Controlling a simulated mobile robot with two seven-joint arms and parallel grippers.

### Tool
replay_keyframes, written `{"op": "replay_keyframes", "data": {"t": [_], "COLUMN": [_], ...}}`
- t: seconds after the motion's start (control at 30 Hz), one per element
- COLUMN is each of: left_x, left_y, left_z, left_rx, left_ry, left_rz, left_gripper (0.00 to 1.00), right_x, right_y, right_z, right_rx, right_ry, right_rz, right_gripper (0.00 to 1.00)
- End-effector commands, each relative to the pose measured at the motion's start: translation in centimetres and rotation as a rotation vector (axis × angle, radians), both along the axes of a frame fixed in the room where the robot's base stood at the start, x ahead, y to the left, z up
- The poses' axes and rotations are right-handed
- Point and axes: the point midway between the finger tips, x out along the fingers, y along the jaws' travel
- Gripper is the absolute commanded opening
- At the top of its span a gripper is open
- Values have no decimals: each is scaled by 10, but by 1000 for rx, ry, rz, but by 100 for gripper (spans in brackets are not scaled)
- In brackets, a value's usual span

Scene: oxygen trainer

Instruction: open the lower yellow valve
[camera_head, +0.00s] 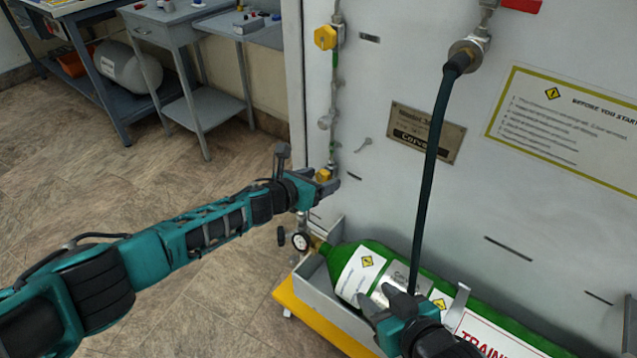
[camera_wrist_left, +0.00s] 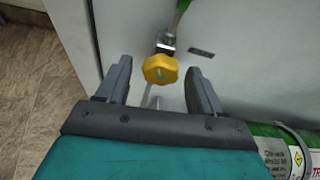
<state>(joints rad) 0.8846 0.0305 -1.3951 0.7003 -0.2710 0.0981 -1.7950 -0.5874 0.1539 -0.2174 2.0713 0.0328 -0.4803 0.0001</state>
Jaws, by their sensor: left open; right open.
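The lower yellow valve (camera_head: 323,174) is on the pipe at the left edge of the white panel. In the left wrist view the yellow knob (camera_wrist_left: 160,69) shows between the two fingers, with a gap on each side. My left gripper (camera_head: 326,183) is open around or just in front of the knob; whether it touches cannot be told, but no contact shows. It also shows in the left wrist view (camera_wrist_left: 160,85). The upper yellow valve (camera_head: 325,37) is higher on the same pipe. My right gripper (camera_head: 388,304) is open in front of the green cylinder.
The green cylinder (camera_head: 345,262) lies in a tray on a yellow base (camera_head: 313,307) below the panel. A dark hose (camera_head: 433,150) hangs down in front of the panel. Grey tables (camera_head: 172,22) stand at the back left. The floor (camera_head: 90,180) between is clear.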

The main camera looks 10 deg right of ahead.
Motion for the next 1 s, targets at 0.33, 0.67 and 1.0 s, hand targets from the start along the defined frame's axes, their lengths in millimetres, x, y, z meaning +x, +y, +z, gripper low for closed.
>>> {"op": "replay_keyframes", "data": {"t": [0.33, 0.67, 1.0], "left_x": [0, 0, 0], "left_y": [-1, -1, 0], "left_z": [0, 0, -1], "left_rx": [0, -1, -18], "left_ry": [0, 1, 16], "left_rz": [-1, -1, -1], "left_gripper": [60, 28, 11], "right_x": [0, -2, -2], "right_y": [0, 0, 0], "right_z": [0, -2, -4], "right_rx": [1, 2, 5], "right_ry": [0, 5, 5], "right_rz": [-1, -3, -6], "right_gripper": [43, 43, 43]}}
